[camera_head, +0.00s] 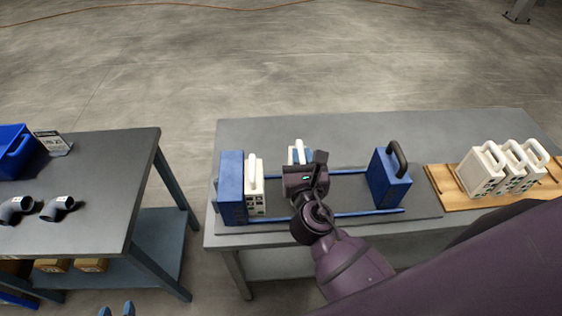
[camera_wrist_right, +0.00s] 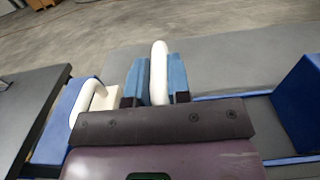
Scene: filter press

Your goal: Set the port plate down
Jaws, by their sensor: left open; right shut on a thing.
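My right gripper (camera_head: 302,158) is shut on the white handle of a port plate (camera_head: 297,144). In the right wrist view the handle (camera_wrist_right: 158,70) stands between the two blue fingers; the plate's body is hidden behind the gripper. The gripper is over the filter press, between its blue end block (camera_head: 232,190) and its blue block with a dark handle (camera_head: 388,178). Another white plate (camera_head: 256,190) stands against the end block, left of the held one; its handle shows in the right wrist view (camera_wrist_right: 90,98). My left gripper (camera_head: 116,310) is open and empty at the bottom edge.
Blue rails (camera_head: 360,213) run along the press, with free room right of my gripper. A wooden rack (camera_head: 445,190) holds several white plates (camera_head: 483,170). The left table (camera_head: 110,165) carries dark pipe elbows (camera_head: 57,208), a sign (camera_head: 52,142) and a blue bin (camera_head: 14,150).

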